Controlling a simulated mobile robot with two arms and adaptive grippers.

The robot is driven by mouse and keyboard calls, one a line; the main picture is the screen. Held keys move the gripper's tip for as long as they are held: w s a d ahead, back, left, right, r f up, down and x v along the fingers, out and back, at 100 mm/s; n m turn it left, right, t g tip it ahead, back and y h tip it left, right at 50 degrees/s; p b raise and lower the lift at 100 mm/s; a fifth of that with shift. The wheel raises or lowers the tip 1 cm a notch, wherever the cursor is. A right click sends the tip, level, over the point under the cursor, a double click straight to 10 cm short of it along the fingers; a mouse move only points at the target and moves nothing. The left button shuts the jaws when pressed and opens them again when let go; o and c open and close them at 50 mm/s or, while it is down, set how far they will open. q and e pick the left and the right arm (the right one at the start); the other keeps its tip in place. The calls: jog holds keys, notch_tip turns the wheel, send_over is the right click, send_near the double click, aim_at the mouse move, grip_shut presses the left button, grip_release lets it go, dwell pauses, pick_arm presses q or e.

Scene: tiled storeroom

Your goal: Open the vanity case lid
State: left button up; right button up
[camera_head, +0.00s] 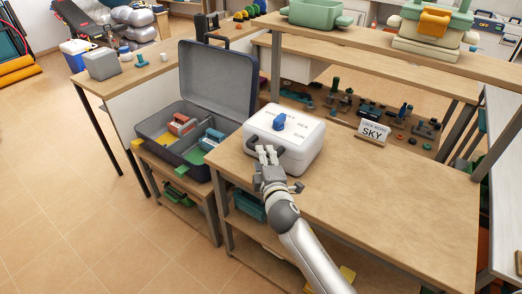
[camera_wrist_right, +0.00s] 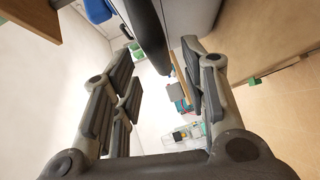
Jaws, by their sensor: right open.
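A white case (camera_head: 300,143) stands shut on the wooden workbench, with a blue knob (camera_head: 279,122) and printed words, including "SUN", on its lid. I take it for the vanity case. A dark handle shows on its front (camera_head: 252,139), partly hidden by my gripper. My right gripper (camera_head: 266,154) is at the front of the case, fingers spread. In the right wrist view, the gripper (camera_wrist_right: 165,85) is open, and a dark bar (camera_wrist_right: 148,32), likely the handle, reaches between the fingers from the top. I cannot tell whether it touches them. My left gripper is out of view.
A dark case (camera_head: 218,75) stands open on a lower bench to the left, with coloured items inside. A sign reading "SKY" (camera_head: 373,132) stands behind on the bench. A raised shelf (camera_head: 400,65) holds green containers. The bench's right side is clear.

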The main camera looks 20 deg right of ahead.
jog(key=shift+w+d+f, duration=0.15)
jog(key=shift+w+f, duration=0.05)
jog(key=shift+w, duration=1.05)
jog(key=shift+w+d+f, duration=0.15)
jog(key=shift+w, duration=1.1)
grip_shut()
